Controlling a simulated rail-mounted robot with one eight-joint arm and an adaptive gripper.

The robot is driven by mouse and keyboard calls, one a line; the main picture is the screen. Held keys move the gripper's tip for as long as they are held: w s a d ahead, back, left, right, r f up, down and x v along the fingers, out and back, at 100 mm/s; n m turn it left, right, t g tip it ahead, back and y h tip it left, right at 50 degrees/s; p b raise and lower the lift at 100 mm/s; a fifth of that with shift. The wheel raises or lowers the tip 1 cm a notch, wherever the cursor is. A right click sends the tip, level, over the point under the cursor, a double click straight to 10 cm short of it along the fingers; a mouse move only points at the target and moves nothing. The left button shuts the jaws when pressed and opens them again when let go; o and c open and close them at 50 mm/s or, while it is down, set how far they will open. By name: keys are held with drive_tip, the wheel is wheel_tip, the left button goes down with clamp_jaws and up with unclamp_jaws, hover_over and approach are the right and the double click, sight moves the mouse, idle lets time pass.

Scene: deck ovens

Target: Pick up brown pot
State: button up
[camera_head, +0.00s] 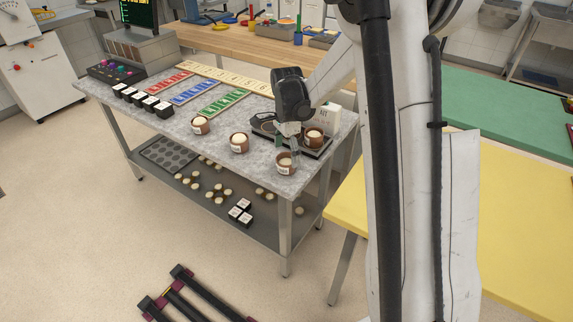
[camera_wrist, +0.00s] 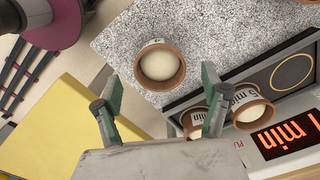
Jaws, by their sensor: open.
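Several small brown pots with pale tops and white labels stand on the grey speckled table. One brown pot (camera_head: 284,169) is near the table's front right corner, just below my gripper (camera_head: 289,146). In the wrist view this pot (camera_wrist: 160,88) lies ahead, between the lines of the two green-padded fingertips of my gripper (camera_wrist: 161,80). The fingers are open and hold nothing. Two more brown pots stand to the left, one at the middle (camera_head: 239,145) and one farther left (camera_head: 200,127).
A white box (camera_head: 327,118) stands behind. Coloured strips (camera_head: 193,92) and black cubes (camera_head: 141,99) lie left. A yellow table (camera_head: 520,225) is at right.

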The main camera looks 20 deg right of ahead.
sight(287, 159)
drive_tip(key=shift+f, duration=1.75)
drive_tip(key=c, duration=1.4)
drive_tip(key=shift+r, duration=0.1)
drive_tip(key=shift+c, duration=0.2)
